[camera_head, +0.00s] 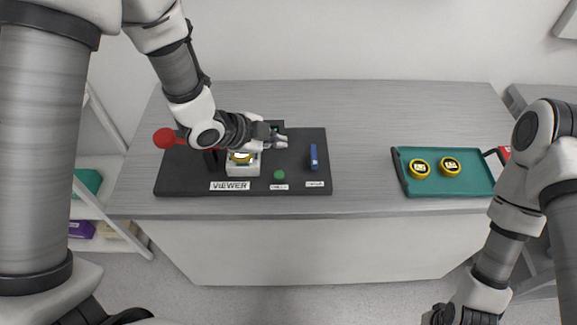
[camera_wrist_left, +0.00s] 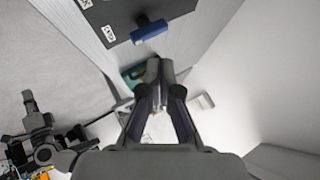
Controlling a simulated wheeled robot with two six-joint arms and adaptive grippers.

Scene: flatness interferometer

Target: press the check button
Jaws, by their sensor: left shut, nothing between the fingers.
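A green button (camera_head: 279,175) sits on the black instrument base, right of the white viewer block (camera_head: 252,181); a small label lies below it, too small to read. My left gripper (camera_head: 283,142) is shut and empty, above the back part of the base and behind the green button, apart from it. In the left wrist view its fingertips (camera_wrist_left: 160,68) are together, and the green button is not seen there.
A blue handle (camera_head: 314,157) stands on the base (camera_head: 322,136), right of the button. A red ball knob (camera_head: 164,138) is at the left. A teal tray (camera_head: 402,172) with two yellow-rimmed round pieces (camera_head: 450,166) lies right. The table between is clear.

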